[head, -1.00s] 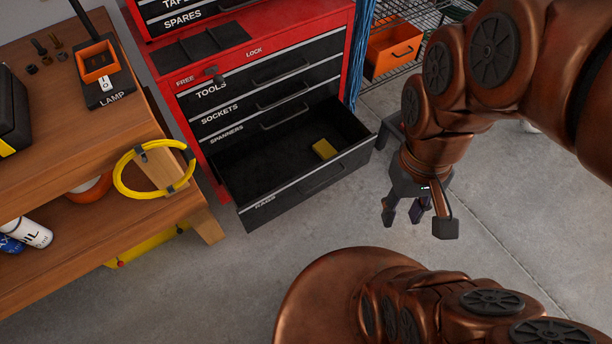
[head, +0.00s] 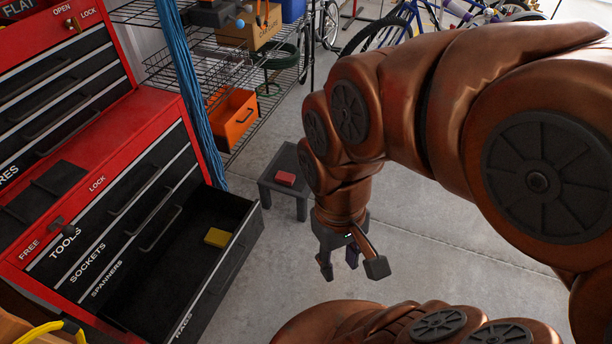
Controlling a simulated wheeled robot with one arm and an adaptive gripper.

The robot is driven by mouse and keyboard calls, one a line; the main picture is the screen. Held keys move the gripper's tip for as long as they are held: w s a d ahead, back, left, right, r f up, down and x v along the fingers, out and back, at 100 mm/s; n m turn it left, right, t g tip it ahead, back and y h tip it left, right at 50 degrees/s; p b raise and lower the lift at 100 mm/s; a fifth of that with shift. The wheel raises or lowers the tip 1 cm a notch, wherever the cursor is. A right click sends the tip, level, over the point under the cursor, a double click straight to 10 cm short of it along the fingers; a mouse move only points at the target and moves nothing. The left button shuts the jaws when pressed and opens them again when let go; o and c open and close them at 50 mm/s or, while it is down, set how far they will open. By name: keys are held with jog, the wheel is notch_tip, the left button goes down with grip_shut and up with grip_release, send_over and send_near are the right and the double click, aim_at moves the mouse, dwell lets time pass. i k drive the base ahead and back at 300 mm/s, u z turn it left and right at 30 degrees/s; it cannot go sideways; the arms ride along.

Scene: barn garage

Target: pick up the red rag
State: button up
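A small red folded item (head: 285,178), which looks like the red rag, lies on a low dark grey stool (head: 265,184) beyond the open drawer. My gripper (head: 350,264) hangs pointing down over the concrete floor, in front of the stool and to its right in the picture. Its dark fingers are spread apart and nothing shows between them. It is apart from the red item. A yellow folded rag (head: 217,238) lies in the open bottom drawer (head: 160,270), labelled RAGS.
The red tool chest (head: 150,110) stands at left with its drawer jutting out. Bicycles (head: 400,25) are at the back. The concrete floor (head: 430,240) right of the stool is clear.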

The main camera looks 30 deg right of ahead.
aim_at(284, 178)
jog(key=z, duration=0.7)
jog(key=i, duration=0.85)
jog(key=u, duration=0.55)
jog(key=i, duration=0.45)
jog(key=u, duration=0.45)
